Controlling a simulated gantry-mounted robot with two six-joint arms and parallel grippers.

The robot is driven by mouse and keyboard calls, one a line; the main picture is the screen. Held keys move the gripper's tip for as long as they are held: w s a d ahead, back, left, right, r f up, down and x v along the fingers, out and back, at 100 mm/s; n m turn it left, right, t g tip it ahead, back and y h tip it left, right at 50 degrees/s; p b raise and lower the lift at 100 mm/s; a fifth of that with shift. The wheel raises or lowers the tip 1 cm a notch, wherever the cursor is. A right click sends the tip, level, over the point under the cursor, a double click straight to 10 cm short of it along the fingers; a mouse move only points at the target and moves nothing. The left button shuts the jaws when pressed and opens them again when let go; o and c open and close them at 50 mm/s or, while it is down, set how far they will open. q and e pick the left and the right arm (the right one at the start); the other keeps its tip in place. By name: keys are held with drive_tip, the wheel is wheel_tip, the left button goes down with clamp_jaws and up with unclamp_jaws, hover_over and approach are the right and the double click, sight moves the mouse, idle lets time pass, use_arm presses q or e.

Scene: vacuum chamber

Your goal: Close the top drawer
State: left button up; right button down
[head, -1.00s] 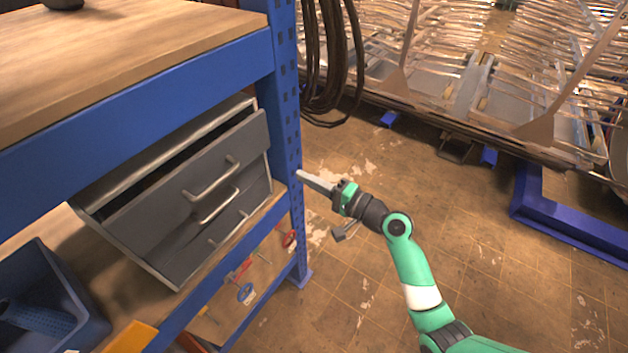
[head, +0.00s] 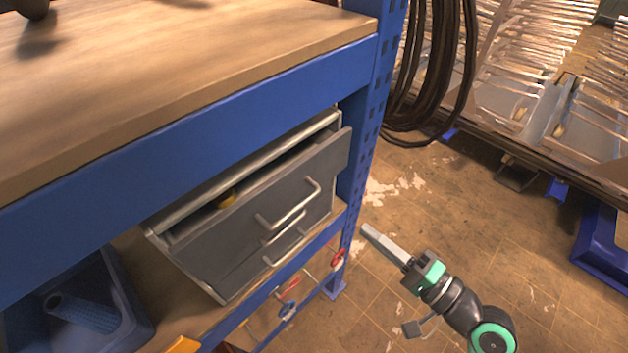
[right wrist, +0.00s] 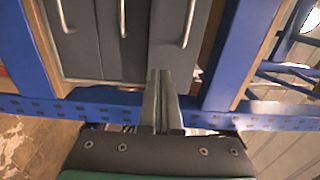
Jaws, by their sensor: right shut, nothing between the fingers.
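The grey drawer unit (head: 235,275) stands on the lower shelf of a blue rack. Its top drawer (head: 290,180) is pulled partly out, with a dark gap behind its front and a yellow item (head: 228,199) showing inside. The drawers below look shut. My right gripper (head: 371,234) is shut and empty, to the right of the drawer unit and apart from it. In the right wrist view the shut fingers (right wrist: 160,76) point toward the drawer fronts, near the top drawer's front (right wrist: 176,58) and its handle (right wrist: 188,22). My left gripper is out of view.
The blue upper beam (head: 240,125) and wooden shelf (head: 170,70) overhang the drawer unit. A blue post (head: 375,120) stands at its right. A blue bin (head: 130,310) sits to its left. The floor (head: 400,300) around my right arm is open.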

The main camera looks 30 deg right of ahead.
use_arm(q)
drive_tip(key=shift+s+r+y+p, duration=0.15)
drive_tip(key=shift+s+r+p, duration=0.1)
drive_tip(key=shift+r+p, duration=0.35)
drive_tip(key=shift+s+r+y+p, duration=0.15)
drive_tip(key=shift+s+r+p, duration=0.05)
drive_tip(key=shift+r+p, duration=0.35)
use_arm(e)
drive_tip(key=f+x, duration=0.1)
drive_tip(key=x, duration=1.2)
drive_tip(key=shift+a, duration=0.3)
drive_tip(key=shift+f, duration=0.1)
